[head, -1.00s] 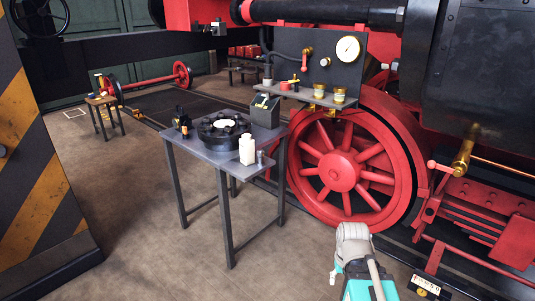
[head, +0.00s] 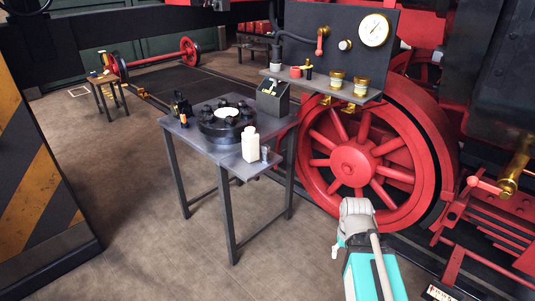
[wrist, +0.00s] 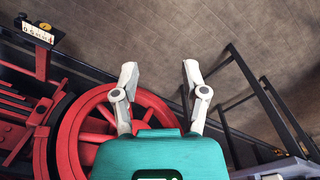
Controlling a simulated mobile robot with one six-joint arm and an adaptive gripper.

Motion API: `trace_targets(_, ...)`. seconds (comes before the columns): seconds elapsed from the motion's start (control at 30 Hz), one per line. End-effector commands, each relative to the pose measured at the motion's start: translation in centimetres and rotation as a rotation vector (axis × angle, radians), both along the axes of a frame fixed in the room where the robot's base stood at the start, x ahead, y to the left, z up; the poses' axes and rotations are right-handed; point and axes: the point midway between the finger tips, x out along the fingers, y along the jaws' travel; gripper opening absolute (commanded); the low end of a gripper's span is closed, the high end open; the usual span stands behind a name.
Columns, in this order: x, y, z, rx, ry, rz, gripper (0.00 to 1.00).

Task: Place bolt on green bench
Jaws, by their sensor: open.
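A small grey upright piece that looks like the bolt (head: 264,153) stands at the near right corner of the dark grey table (head: 196,148), beside a white bottle (head: 250,145). My gripper (wrist: 160,75) is open and empty in the wrist view, pointing over bare floor beside the red wheel. My arm shows at the bottom of the head view, to the right of the table and apart from it. No bench in view is clearly green. A small wooden-topped bench (head: 101,78) stands far left, with small things on it. I see no bolt in the wrist view.
A black flanged part (head: 226,122), a dark box (head: 272,97) and small bottles crowd the table. The red locomotive wheel (head: 352,165) stands close on the right. A striped yellow-black pillar (head: 35,200) is at left. Brown floor (head: 135,170) between is free.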

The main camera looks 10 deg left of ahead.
Motion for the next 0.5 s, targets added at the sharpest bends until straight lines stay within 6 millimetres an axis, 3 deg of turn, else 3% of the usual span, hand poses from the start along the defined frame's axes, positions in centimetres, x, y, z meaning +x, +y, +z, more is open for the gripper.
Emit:
trace_targets(0.27, -0.01, -0.01, 0.0, 0.0, 0.0, 0.0, 0.57)
trace_targets(0.47, 0.41, 0.4, -0.14, 0.014, -0.013, -0.011, 0.91)
trace_targets(0.5, 0.71, 0.69, -0.24, 0.025, -0.023, -0.018, 0.91)
